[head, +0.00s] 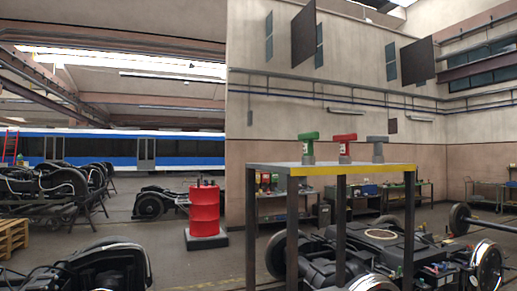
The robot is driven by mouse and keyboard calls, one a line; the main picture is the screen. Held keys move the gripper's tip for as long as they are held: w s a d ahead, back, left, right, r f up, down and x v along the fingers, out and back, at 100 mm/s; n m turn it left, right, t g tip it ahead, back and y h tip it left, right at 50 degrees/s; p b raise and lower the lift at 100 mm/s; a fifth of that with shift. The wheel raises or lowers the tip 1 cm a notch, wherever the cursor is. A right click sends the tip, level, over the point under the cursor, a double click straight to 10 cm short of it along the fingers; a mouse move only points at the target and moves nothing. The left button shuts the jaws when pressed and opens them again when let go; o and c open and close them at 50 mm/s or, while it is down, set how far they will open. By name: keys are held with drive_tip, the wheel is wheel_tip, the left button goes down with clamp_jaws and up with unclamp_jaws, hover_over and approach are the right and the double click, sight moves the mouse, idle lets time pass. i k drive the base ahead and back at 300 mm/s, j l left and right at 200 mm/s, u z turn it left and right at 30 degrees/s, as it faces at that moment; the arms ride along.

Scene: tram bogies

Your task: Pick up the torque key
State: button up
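A table (352,170) with a grey top, yellow front edge and dark legs stands right of centre in the head view. Three small T-shaped tools stand upright on it in a row: a green one (309,143), a red one (344,141) and a grey one (377,143). They are small in this view, and I cannot tell which is the torque key. All stand apart from each other, with nothing holding them. My gripper is not in view.
A bogie (380,236) with wheels sits under and behind the table. A red barrel (204,211) stands left of the table on a dark base. Other bogies (105,262) and a wooden pallet (14,235) are at left. Open floor lies between the barrel and the near-left bogie.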

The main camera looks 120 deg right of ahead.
sight(308, 158)
drive_tip(key=z, duration=4.45)
drive_tip(key=i+l, duration=0.35)
drive_tip(key=i+l+u, duration=0.7)
drive_tip(key=l+u, duration=0.2)
drive_tip(key=l, duration=0.2)
